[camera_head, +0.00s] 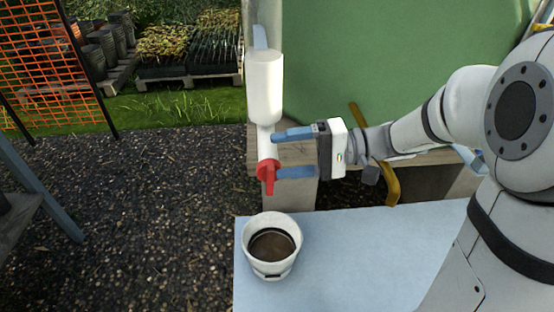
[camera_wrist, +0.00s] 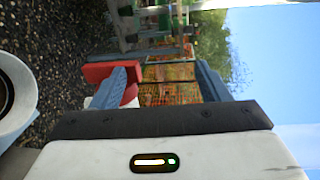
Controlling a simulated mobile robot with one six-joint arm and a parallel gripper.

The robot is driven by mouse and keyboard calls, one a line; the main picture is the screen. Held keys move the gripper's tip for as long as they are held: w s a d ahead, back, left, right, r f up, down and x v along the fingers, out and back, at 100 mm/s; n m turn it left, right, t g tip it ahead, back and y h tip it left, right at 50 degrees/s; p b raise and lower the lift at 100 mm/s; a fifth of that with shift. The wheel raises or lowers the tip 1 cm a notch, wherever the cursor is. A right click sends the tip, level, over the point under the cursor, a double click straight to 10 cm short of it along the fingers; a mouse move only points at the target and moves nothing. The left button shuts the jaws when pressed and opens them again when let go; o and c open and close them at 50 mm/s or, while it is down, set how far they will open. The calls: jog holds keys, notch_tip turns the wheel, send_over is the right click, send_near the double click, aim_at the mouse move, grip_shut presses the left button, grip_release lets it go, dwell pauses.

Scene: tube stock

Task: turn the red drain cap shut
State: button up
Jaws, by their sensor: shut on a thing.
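The red drain cap (camera_head: 269,168) sits at the lower end of a white upright pipe (camera_head: 264,90), its handle hanging down. My gripper (camera_head: 274,154) reaches in from the right with its two blue fingers one above the other. The lower finger lies against the cap and the upper one is beside the pipe's narrow neck. My gripper is shut on the cap, with a wide gap between the fingers. In the wrist view the red cap (camera_wrist: 104,72) shows around the left finger of my gripper (camera_wrist: 165,75). The exact contact is partly hidden.
A white bucket (camera_head: 250,248) with dark content stands below the cap on the pale blue table (camera_head: 370,260). Orange netting (camera_head: 40,60) and plant trays (camera_head: 190,50) lie to the left, with gravel between.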

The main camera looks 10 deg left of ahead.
jog(key=shift+d, duration=0.25)
jog(key=c, duration=0.4)
jog(key=shift+o, duration=0.2)
jog(key=shift+f+v, duration=0.1)
jog(key=shift+v, duration=1.1)
jog(key=shift+f+v, duration=0.15)
jog(key=shift+v, duration=1)
